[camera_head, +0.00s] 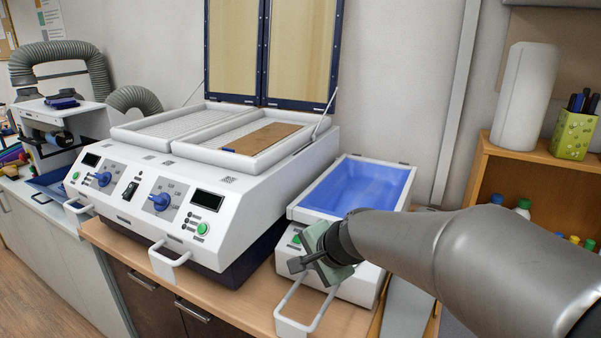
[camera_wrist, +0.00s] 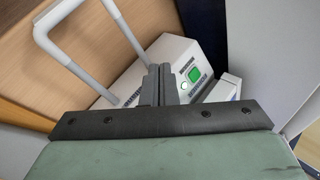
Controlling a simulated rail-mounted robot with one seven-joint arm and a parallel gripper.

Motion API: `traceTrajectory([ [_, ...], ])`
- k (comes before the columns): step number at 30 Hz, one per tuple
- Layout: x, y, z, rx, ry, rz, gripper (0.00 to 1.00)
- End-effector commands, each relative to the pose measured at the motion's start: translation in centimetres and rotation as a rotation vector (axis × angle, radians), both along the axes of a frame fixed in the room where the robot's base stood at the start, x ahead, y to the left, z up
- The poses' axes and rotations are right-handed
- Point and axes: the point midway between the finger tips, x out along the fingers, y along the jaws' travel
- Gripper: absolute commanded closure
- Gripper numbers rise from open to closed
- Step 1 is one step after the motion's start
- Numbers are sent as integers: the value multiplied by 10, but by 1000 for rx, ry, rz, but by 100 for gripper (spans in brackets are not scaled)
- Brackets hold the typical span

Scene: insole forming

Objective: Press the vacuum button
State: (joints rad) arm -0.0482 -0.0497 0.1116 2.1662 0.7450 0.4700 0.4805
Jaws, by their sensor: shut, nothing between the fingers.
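A small white unit with a blue-lined tray (camera_head: 352,184) stands right of the large white machine. A green round button shows on its front panel at the edge of my gripper (camera_head: 297,239). In the wrist view the green button (camera_wrist: 194,74) sits on the white panel, a little right of my gripper's fingertips (camera_wrist: 160,70). My gripper (camera_head: 296,266) is in front of this unit, its fingers together and empty. The gap between the fingertips and the button is hard to judge. No label naming the vacuum is readable.
The large white machine (camera_head: 150,205) has its own green button (camera_head: 203,229), blue dials and an open framed lid. A white handle (camera_head: 298,325) sticks out from the small unit's front; it also shows in the wrist view (camera_wrist: 72,62). A wooden shelf (camera_head: 530,165) stands to the right.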

Motion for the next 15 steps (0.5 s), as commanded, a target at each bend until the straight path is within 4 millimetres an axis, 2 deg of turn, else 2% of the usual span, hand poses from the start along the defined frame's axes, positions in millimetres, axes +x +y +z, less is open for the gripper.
traceTrajectory([
  [1, -33, -14, -12, -105, 21, 112, 100],
  [3, -78, -34, -31, -251, 64, 285, 100],
  [6, -135, -65, -55, -422, 139, 501, 100],
  [9, -181, -92, -71, -544, 210, 676, 100],
  [12, -213, -113, -80, -621, 268, 796, 100],
  [15, -229, -124, -85, -659, 302, 861, 100],
])
